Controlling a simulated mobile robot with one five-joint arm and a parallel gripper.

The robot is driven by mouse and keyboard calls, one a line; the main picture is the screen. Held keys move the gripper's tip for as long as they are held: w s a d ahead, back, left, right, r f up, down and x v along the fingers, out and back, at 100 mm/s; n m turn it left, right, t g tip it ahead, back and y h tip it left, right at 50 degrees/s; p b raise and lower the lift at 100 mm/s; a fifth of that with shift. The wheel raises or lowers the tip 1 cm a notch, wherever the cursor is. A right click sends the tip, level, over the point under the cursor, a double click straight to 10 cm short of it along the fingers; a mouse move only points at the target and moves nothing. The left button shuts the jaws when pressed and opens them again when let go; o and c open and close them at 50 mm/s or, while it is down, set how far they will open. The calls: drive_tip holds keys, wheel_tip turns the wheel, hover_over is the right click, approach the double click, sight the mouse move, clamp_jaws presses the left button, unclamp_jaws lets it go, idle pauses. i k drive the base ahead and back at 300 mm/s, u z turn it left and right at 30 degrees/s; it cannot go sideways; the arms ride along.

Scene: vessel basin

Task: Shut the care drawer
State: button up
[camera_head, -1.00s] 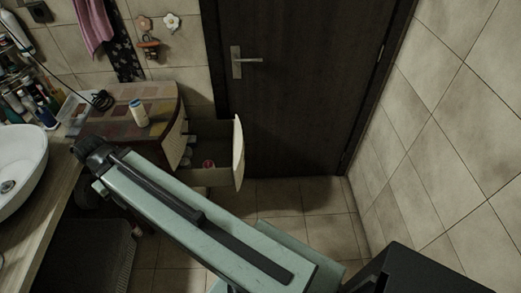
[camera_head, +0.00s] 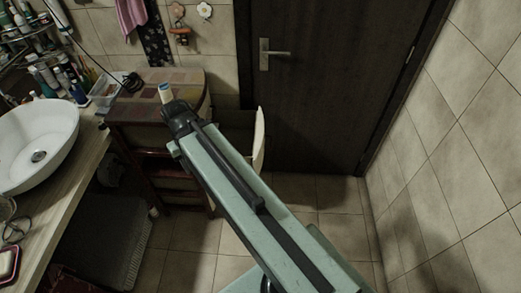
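The care drawer (camera_head: 259,141) stands pulled out to the right from a small cabinet (camera_head: 150,124). Its pale curved front faces right, towards the dark door. My arm crosses in front of the cabinet and hides much of the drawer's inside and near side. The end of my arm, with my gripper (camera_head: 178,116), is over the cabinet's front right part, left of the drawer front. The fingertips cannot be made out, and I cannot tell whether the gripper touches anything.
A white bottle (camera_head: 165,92) stands on the cabinet top, just behind my gripper. A white basin (camera_head: 38,146) sits on the counter at left. A dark door (camera_head: 330,80) and a tiled wall (camera_head: 460,130) bound the right. Floor (camera_head: 315,195) is free before the door.

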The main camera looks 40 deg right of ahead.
sight(233, 141)
drive_tip(key=z, duration=0.05)
drive_tip(key=k, duration=0.45)
drive_tip(key=u, duration=1.95)
drive_tip(key=k, duration=0.6)
drive_tip(key=z, duration=1.35)
drive_tip(key=i, duration=0.5)
drive_tip(key=u, duration=0.05)
